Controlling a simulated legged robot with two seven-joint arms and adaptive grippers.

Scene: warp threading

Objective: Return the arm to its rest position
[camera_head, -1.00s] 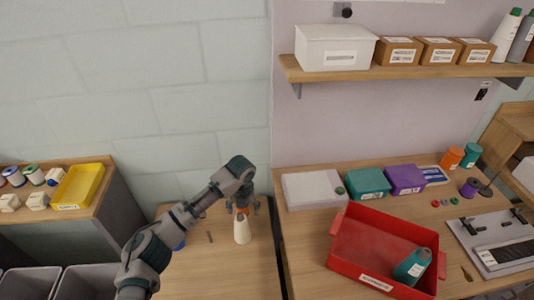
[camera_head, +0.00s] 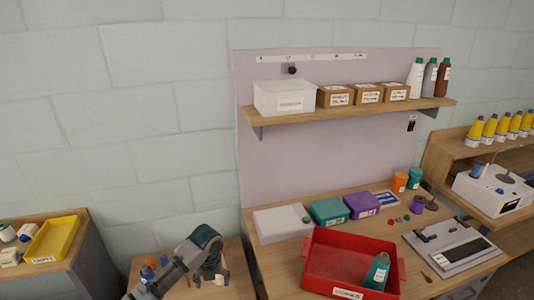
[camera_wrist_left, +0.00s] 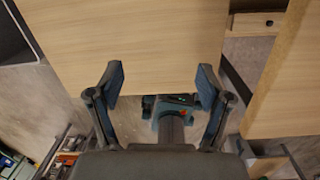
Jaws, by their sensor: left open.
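My left arm comes in from the bottom left in the head view. Its gripper (camera_head: 214,274) hangs low over the small wooden table (camera_head: 236,262). A pale shape shows behind the gripper, partly hidden; I cannot tell clearly what it is. In the left wrist view the two fingers of my left gripper (camera_wrist_left: 160,85) are spread apart, with nothing between them. Beyond them lie a wooden top (camera_wrist_left: 150,35) and the floor. My right gripper is not in view.
A red bin (camera_head: 322,277) with a teal bottle (camera_head: 377,272) in it sits on the workbench at the right. A yellow tray (camera_head: 53,238) lies on a side unit at the far left. A shelf (camera_head: 352,110) with boxes and bottles hangs above the bench.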

